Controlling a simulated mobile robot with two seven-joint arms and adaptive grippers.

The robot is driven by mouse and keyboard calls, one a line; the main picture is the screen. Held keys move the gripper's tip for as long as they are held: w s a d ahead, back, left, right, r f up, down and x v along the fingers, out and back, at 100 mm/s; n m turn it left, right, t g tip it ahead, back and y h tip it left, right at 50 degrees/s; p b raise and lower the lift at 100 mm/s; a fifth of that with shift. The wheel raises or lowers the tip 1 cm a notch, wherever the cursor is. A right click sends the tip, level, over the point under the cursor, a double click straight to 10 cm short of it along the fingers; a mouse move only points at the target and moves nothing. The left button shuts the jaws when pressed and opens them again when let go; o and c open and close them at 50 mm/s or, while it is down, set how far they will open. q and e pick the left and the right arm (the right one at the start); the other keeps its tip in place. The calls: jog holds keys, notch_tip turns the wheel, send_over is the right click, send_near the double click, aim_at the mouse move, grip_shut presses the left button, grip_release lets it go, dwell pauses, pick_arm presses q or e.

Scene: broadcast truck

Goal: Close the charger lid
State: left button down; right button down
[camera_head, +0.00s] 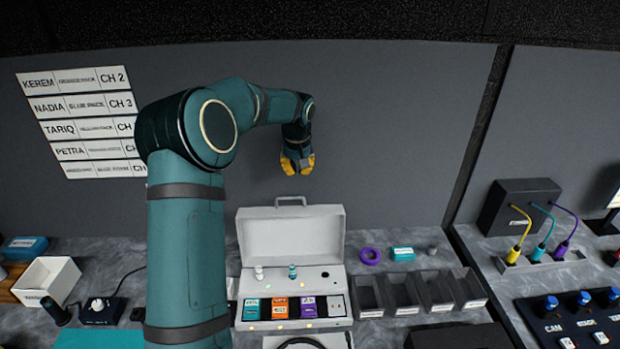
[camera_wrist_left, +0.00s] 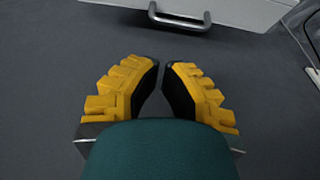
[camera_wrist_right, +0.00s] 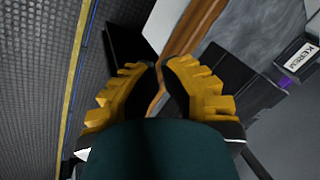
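The grey charger case (camera_head: 338,310) sits on the counter with its charger lid (camera_head: 292,242) standing open, tilted up at the back. The lid's handle (camera_head: 290,201) is on its top edge and also shows at the top of the left wrist view (camera_wrist_left: 180,20). Colored packs sit in the charger's slots. My left gripper (camera_head: 297,165) is above the lid handle, near the grey wall, apart from the lid. Its fingertips nearly meet, with nothing between them. My right gripper (camera_wrist_right: 160,65) shows only in its wrist view, fingertips nearly together and empty.
Several dark bins (camera_head: 402,293) stand right of the charger, with a purple ring (camera_head: 370,256) and a teal pack (camera_head: 402,254) behind. A white box (camera_head: 47,281) is at left. A black box with cables (camera_head: 520,207) is at right.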

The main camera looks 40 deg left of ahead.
pick_arm(q)
jog(key=x, duration=0.9)
jog(key=shift+f, duration=0.35)
jog(key=shift+a, duration=0.15)
